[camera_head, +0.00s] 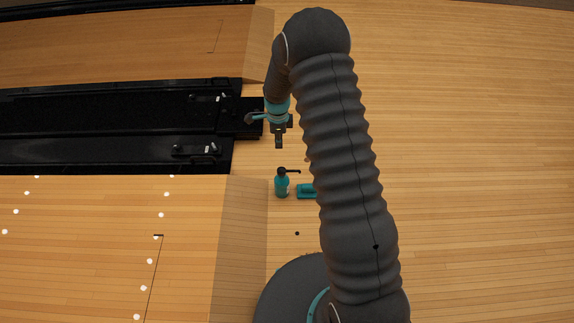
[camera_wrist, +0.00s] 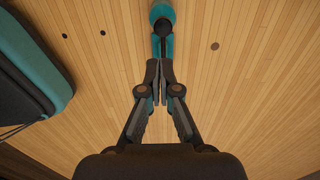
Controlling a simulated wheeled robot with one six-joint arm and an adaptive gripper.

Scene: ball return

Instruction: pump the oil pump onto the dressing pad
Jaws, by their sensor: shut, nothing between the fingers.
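The oil pump (camera_head: 282,186) is a teal bottle with a black pump head. It stands upright on the wooden floor, its spout pointing right in the head view. The dressing pad (camera_head: 304,191) is a teal block just right of the pump, partly hidden behind my arm. My gripper (camera_head: 279,143) points down, shut and empty, and shows above the pump in the head picture, apart from its head. I cannot tell the height gap.
A black ball-return track (camera_head: 110,130) runs in from the left, with wooden raised blocks (camera_head: 245,220) beside it. Open wooden floor (camera_head: 470,160) lies to the right. A large teal and black object (camera_wrist: 35,65) fills the wrist view's left edge; I cannot tell what it is.

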